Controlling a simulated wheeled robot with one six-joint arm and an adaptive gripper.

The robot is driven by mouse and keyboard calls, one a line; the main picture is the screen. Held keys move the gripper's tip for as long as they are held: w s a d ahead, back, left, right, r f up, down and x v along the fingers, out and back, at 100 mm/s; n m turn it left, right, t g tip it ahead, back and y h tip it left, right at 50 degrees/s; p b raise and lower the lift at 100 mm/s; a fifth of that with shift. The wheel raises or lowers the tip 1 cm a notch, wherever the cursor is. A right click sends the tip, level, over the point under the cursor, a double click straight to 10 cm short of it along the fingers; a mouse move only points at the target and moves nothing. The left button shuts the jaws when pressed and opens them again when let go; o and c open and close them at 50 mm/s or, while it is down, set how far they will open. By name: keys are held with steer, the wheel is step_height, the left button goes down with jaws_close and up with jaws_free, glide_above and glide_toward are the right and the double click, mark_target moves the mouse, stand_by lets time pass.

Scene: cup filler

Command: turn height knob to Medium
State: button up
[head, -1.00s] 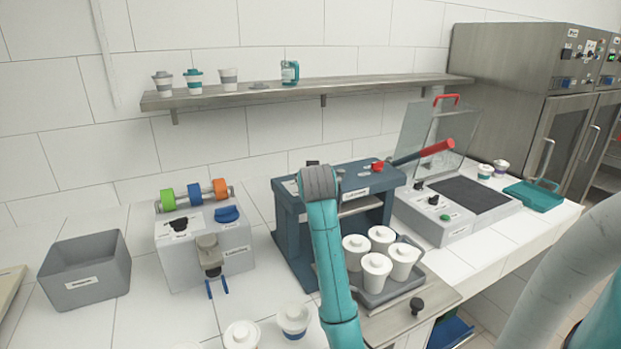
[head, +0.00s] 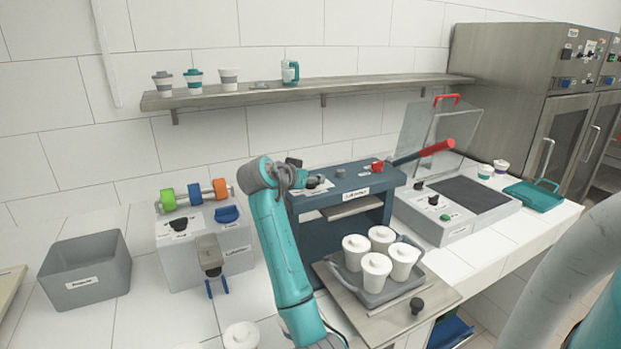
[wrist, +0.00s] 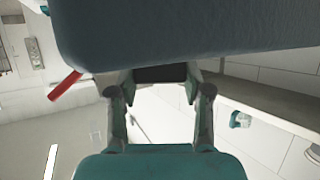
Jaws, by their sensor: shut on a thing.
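The blue-grey machine (head: 345,177) stands at the middle of the counter, and its large dark surface (wrist: 190,35) fills the top of the wrist view. My gripper (head: 316,182) is at the left part of the machine's top. In the wrist view my gripper (wrist: 163,82) is shut with a dark block-like knob (wrist: 160,73) between its fingers; I take this to be the height knob. My wrist and fingers mostly hide it in the head view. Its pointer and setting marks cannot be read.
A red knob (head: 377,167) and a red-handled lever (head: 437,147) are on the machine's right. A grey tray (head: 372,299) with several white cups is in front. A dispenser (head: 240,262) and a grey bin (head: 88,285) stand left.

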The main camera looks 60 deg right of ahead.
stand_by(0.4)
steer(key=o, duration=1.2)
steer(key=shift+f, duration=0.1)
steer(key=v, duration=1.2)
steer(key=shift+w, duration=0.1)
